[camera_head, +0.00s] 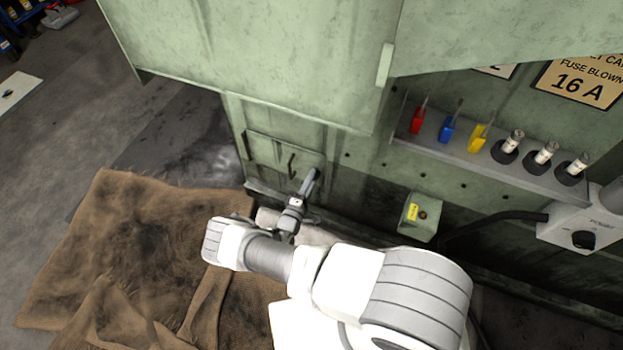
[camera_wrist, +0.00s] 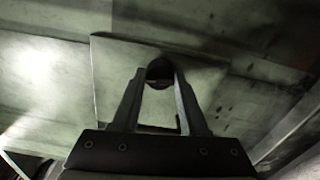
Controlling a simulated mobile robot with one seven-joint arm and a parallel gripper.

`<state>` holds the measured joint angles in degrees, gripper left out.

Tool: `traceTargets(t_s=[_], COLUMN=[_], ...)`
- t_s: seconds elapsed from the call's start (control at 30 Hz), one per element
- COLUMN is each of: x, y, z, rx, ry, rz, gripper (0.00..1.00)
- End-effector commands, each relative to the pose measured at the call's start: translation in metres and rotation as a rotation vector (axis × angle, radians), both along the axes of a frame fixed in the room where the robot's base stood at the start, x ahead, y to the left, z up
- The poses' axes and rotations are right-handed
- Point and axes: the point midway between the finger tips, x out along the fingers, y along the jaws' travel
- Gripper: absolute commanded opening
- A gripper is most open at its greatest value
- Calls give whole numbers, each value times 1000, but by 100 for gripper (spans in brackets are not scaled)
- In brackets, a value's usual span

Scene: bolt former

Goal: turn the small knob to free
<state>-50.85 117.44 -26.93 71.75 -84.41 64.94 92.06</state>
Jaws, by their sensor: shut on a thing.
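A small dark round knob (camera_wrist: 159,69) sits on a pale green panel (camera_wrist: 110,65) in the wrist view. The two fingers of my gripper (camera_wrist: 160,82) stand on either side of it, with their tips closed on it. In the head view my gripper (camera_head: 313,176) reaches to the lower right part of the same panel (camera_head: 268,150), beside a thin dark handle (camera_head: 291,165). There the knob is hidden behind my gripper. No marking for the knob's setting is legible in either view.
A white box with a black rotary knob (camera_head: 583,239) is at far right. Brown cloth (camera_head: 130,250) covers the floor at left.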

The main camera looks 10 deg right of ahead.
Motion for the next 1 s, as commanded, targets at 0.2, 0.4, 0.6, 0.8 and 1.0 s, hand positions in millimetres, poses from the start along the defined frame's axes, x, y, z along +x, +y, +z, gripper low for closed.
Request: traceTargets(t_s=[0.2, 0.4, 0.6, 0.8, 1.0], x=[0, 1, 1, 0, 0], y=[1, 0, 0, 0, 0], z=[0, 0, 0, 0, 0], rx=[72, 101, 108, 107, 106], ry=[-52, -73, -78, -77, -77], rz=[1, 1, 1, 1, 0], gripper=[0, 0, 0, 0, 74])
